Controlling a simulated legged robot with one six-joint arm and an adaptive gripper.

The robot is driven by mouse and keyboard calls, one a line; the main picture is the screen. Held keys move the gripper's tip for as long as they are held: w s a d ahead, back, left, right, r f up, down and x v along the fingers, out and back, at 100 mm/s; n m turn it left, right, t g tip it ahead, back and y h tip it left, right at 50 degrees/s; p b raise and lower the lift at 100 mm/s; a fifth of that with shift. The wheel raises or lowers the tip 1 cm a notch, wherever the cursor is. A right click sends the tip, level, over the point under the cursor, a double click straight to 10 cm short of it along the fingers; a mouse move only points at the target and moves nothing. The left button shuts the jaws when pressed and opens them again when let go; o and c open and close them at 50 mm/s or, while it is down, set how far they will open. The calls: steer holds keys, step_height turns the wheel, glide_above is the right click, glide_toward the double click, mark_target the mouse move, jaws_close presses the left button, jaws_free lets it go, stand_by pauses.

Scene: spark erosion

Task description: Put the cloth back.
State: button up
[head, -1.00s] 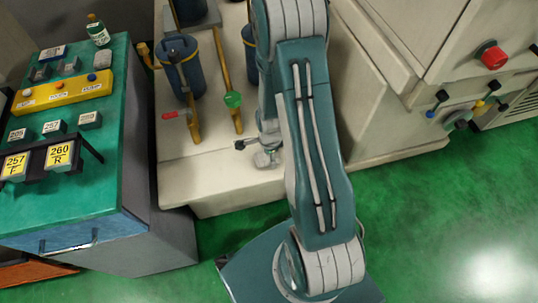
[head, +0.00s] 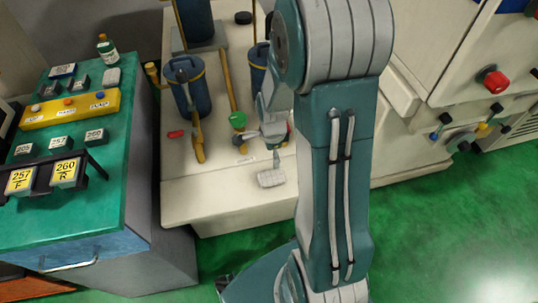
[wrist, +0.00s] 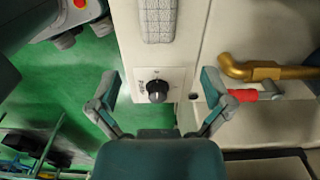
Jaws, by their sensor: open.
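The cloth (head: 271,178) is a pale grey, quilted, folded piece lying on the front part of the cream machine top (head: 215,195). In the wrist view the cloth (wrist: 158,20) is at the top, cut off by the frame edge. My gripper (wrist: 158,90) is open and empty, its fingers spread either side of a black knob (wrist: 157,90) on a white label plate, short of the cloth. In the head view my gripper (head: 264,142) is just behind the cloth, partly hidden by my arm.
Blue canisters (head: 190,92) with yellow bars stand behind on the machine top. The green-topped cabinet (head: 90,210) is at left. Green floor is open at right.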

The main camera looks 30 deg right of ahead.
steer(key=s+a+r+n+t, duration=0.25)
steer(key=r+n, duration=0.25)
steer(key=r, duration=0.3)
steer(key=s+a+r+n+t, duration=0.1)
steer(key=a+r+n, duration=0.35)
steer(key=r, duration=0.45)
steer(key=s+a+r+n+t, duration=0.2)
steer(key=s+a+r+n, duration=0.1)
steer(key=s+r+n, duration=0.5)
steer(key=s+n, duration=0.1)
steer(key=n, duration=0.2)
steer(key=shift+s+a+r, duration=0.15)
steer(key=shift+a+r, duration=0.15)
